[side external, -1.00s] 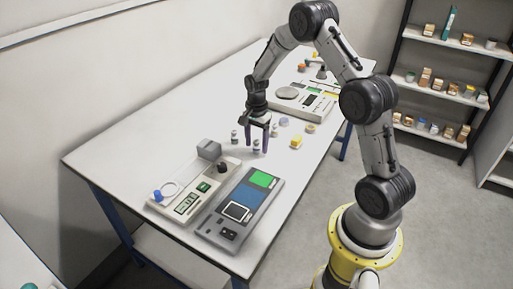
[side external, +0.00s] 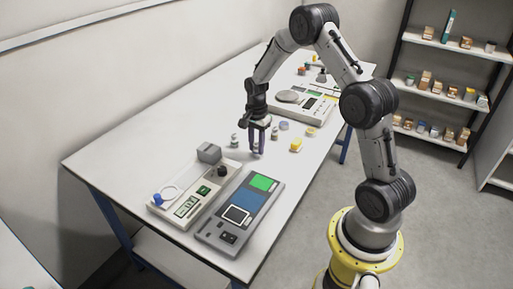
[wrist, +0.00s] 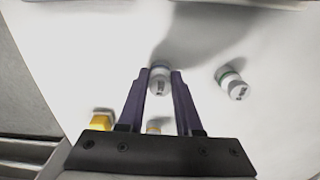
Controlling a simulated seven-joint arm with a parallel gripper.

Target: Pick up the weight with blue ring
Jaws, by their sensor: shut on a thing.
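The weight with the blue ring (wrist: 160,80) is a small pale cylinder with a dark label and a blue band near its top. It sits between the purple fingertips of my gripper (wrist: 161,82) in the wrist view. My gripper is shut on it. In the side view my gripper (side external: 257,152) points down low over the white table, and its fingers partly hide the held weight. I cannot tell whether the weight still touches the table. A second weight with a green ring (wrist: 232,84) stands apart to the right in the wrist view.
A grey weight (side external: 234,141) stands left of my gripper on the white table (side external: 150,135). A balance (side external: 170,205) and a grey-blue device (side external: 222,222) lie in front. A yellow item (side external: 296,145) is to the right. Another scale (side external: 325,104) stands behind.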

